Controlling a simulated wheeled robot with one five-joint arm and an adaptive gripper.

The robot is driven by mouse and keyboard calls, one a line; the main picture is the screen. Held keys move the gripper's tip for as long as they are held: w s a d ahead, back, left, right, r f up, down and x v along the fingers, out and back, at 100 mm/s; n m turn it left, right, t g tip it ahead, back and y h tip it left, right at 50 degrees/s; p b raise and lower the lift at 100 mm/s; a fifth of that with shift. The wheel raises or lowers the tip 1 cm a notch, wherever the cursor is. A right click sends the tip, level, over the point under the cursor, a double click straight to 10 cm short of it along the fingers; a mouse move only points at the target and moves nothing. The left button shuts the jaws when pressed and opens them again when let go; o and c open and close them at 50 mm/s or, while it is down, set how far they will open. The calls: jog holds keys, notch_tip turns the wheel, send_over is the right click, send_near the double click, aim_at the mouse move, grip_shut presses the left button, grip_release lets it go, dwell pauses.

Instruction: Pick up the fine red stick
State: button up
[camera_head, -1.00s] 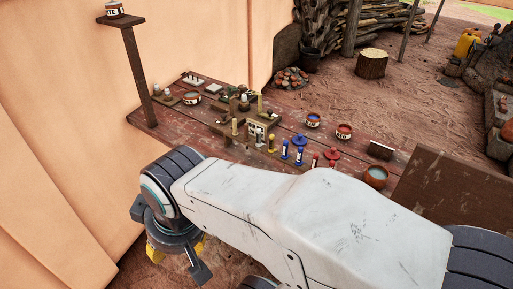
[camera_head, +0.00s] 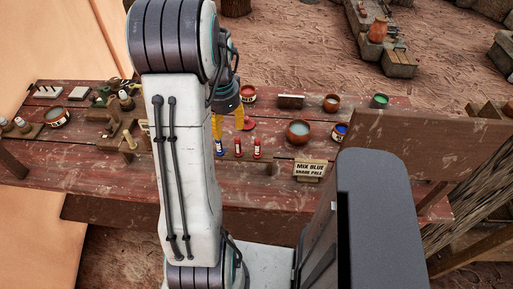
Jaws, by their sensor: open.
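Several short upright sticks stand in a row near the front edge of the worn reddish table (camera_head: 100,180). A red stick with a pale label (camera_head: 257,148) is at the right end. Left of it is a stick showing red and dark blue (camera_head: 238,147), then a blue one (camera_head: 219,147) close to my arm. Which stick is the fine one is too small to tell. My gripper (camera_head: 228,124) hangs above and behind the row, its yellow fingers pointing down, open and empty. My arm hides part of the table to the left of the row.
A red lid (camera_head: 249,125) lies just behind the row. A brown bowl (camera_head: 299,131) and a "MIX BLUE SHADE PALE" sign (camera_head: 310,169) are to the right. A wooden board (camera_head: 400,140) rises at the far right. The left front of the table is clear.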

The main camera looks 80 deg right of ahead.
aim_at(257, 148)
jog(key=s+f+m, duration=0.1)
jog(key=s, duration=0.1)
jog(key=s+d+f+m, duration=0.1)
jog(key=s, duration=0.2)
jog(key=s+d+f+m, duration=0.1)
jog(key=s+m, duration=0.1)
jog(key=s, duration=0.1)
jog(key=shift+d+f+y, duration=0.2)
jog(key=shift+d+y, duration=0.05)
jog(key=shift+y, duration=0.05)
jog(key=shift+s+f, duration=0.3)
jog(key=shift+s+f+p, duration=0.1)
jog(key=shift+f+p, duration=0.2)
jog(key=shift+f, duration=0.45)
jog(key=shift+a+f+p, duration=0.2)
jog(key=shift+f+p, duration=0.5)
jog(key=shift+f, duration=2.05)
grip_shut()
